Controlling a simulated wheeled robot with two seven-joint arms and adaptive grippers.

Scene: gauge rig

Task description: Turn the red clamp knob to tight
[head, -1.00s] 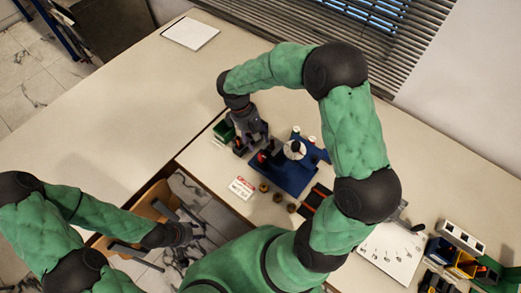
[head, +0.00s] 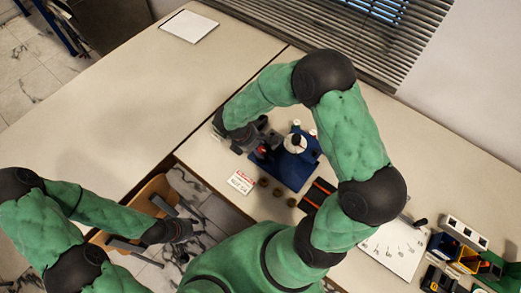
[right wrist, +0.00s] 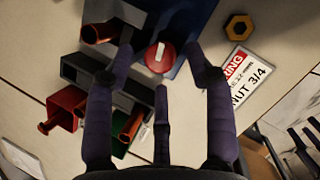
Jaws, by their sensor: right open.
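The red clamp knob (right wrist: 161,57) is round with a white bar across its face, and sits at the edge of the blue rig base (right wrist: 188,14) in the right wrist view. In the head view a bit of the red knob (head: 261,149) shows beside my right gripper (head: 257,141). My right gripper (right wrist: 162,60) is open, its fingers spread around the knob's position with visible gaps; I cannot tell the depth between them. My left gripper (head: 182,231) hangs off the table's front at lower left, and its jaws are too small to read.
A red-and-white sign (right wrist: 246,85) and a brass nut (right wrist: 238,27) lie right of the knob. Red (right wrist: 66,104) and green (right wrist: 125,128) bins stand left.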

